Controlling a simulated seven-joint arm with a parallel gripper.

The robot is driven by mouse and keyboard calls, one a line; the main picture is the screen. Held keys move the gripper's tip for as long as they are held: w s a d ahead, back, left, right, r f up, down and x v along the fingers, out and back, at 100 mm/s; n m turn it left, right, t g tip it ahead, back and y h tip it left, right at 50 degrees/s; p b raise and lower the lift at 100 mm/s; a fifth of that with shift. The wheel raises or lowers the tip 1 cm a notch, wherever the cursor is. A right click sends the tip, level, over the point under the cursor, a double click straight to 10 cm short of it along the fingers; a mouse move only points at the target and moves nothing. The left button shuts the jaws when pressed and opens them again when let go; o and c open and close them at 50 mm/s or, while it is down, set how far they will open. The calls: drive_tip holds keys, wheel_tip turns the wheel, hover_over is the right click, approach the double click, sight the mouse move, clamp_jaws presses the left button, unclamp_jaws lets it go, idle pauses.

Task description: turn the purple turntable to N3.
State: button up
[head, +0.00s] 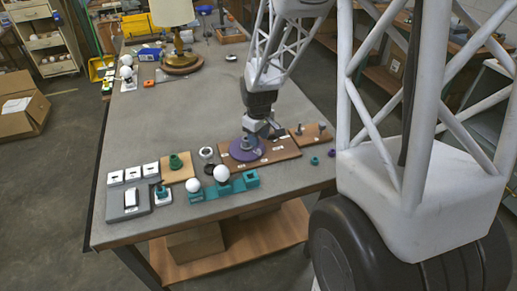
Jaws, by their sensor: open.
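The purple turntable (237,154) is a round disc on a brown board (285,152). A short upright knob shows on top of it. Small pale labels sit on the board around the disc, but they are too small to read, so I cannot tell which one the turntable points at. My gripper (262,133) is low over the right side of the turntable, pointing down and open. Its fingers partly cover the disc's far right side. I cannot tell whether they touch the turntable or the knob.
A teal rack (238,184) with white bulbs stands in front. A second brown board (313,134) with pegs is close on the right. A green part on a wooden block (178,172) and a grey box (128,203) lie left. A lamp (178,40) stands far back; the mid-table is clear.

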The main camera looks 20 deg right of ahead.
sight(259, 149)
drive_tip(key=shift+f, duration=2.85)
drive_tip(key=shift+c, duration=0.3)
clamp_jaws()
